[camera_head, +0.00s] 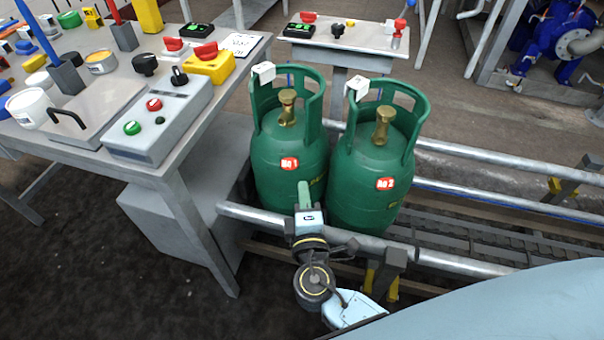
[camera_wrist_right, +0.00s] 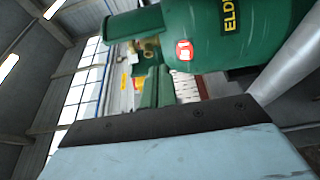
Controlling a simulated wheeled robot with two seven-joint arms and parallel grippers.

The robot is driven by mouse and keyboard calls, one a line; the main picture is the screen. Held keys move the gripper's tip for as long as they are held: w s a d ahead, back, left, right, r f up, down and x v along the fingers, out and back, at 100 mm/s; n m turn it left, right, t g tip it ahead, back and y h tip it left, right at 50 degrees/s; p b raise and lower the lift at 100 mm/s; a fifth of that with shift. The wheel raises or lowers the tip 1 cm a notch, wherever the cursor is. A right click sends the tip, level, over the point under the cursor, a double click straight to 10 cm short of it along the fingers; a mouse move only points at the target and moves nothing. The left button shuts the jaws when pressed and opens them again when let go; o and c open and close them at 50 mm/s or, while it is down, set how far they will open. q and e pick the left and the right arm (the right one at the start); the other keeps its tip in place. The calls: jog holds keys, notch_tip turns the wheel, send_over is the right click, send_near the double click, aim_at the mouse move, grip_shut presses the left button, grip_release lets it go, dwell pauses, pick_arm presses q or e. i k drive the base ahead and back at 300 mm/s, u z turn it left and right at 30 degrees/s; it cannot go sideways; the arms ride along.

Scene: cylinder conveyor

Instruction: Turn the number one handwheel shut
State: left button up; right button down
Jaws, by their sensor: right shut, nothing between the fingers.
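Two green gas cylinders stand side by side. The left one (camera_head: 285,180) has a red label that reads as No 1, and the right one (camera_head: 368,190) reads as No 2. The brass valve with the number one handwheel (camera_head: 287,108) sits atop the left cylinder inside its collar; the other brass valve (camera_head: 383,125) is atop the right one. My right gripper (camera_head: 304,188) is shut and empty in front of the No 1 cylinder, well below its valve. In the right wrist view, its green fingers (camera_wrist_right: 157,88) point towards a green cylinder (camera_wrist_right: 235,35). My left gripper is out of view.
Metal rails (camera_head: 450,262) run beside the cylinders over a roller conveyor (camera_head: 480,235). A grey table (camera_head: 225,85) with a button box (camera_head: 160,120) stands at the left. A smaller table (camera_head: 345,40) stands behind.

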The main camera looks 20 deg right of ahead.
aim_at(286, 96)
jog(key=k, duration=1)
